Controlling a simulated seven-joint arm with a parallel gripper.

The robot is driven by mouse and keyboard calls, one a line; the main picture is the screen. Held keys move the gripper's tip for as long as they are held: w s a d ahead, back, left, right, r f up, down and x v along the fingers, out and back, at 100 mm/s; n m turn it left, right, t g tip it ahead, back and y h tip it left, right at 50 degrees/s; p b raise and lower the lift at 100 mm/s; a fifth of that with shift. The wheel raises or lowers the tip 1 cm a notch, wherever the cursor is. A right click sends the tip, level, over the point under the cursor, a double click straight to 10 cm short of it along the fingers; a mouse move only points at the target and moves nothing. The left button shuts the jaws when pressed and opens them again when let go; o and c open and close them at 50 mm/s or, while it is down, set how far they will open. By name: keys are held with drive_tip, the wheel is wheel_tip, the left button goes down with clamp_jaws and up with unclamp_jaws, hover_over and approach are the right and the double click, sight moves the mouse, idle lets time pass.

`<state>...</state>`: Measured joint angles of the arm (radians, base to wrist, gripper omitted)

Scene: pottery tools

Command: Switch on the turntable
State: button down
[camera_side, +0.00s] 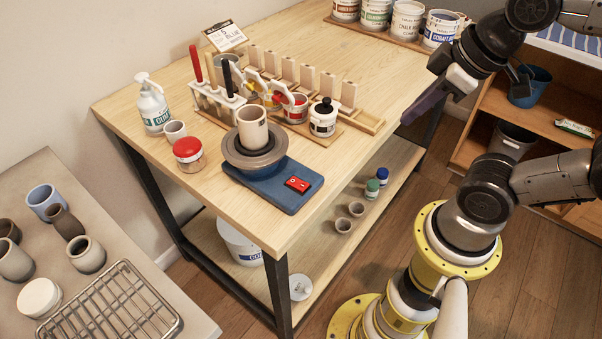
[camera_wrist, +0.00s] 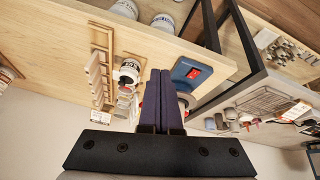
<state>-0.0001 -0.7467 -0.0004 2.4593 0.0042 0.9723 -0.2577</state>
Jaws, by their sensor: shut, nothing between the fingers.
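The turntable has a blue base (camera_side: 262,187) near the front edge of the wooden table, with a round dark wheel (camera_side: 236,158) and a beige cup (camera_side: 252,128) standing on it. A red switch (camera_side: 297,184) sits on the right end of the base. In the wrist view the red switch (camera_wrist: 193,72) and part of the blue base (camera_wrist: 182,66) show just beyond my fingers, which hide part of the wheel. My gripper (camera_side: 408,119) is shut and empty, in the air to the right of the turntable and apart from it. Its purple fingers (camera_wrist: 162,85) also show in the wrist view.
A rack of upright wooden pieces (camera_side: 308,78) with jars stands behind the turntable. A red-lidded jar (camera_side: 188,152) and a white bottle (camera_side: 152,104) stand to its left. Paint tubs (camera_side: 408,20) line the back right. The tabletop (camera_side: 385,75) between them is clear.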

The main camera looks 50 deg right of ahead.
drive_tip(key=w+a+r+n+g, duration=0.2)
drive_tip(key=w+r+n, duration=0.2)
drive_tip(key=n, duration=0.2)
drive_tip(key=n+g, duration=0.5)
drive_tip(key=n, duration=0.4)
hover_over(304, 185)
drive_tip(key=w, duration=0.2)
wheel_tip(304, 185, down, 4)
drive_tip(key=shift+a+r, duration=0.1)
drive_tip(key=shift+r, duration=0.1)
drive_tip(key=f, duration=0.4)
drive_tip(key=s+f, duration=0.1)
drive_tip(key=f, duration=0.9)
drive_tip(key=shift+s, duration=0.3)
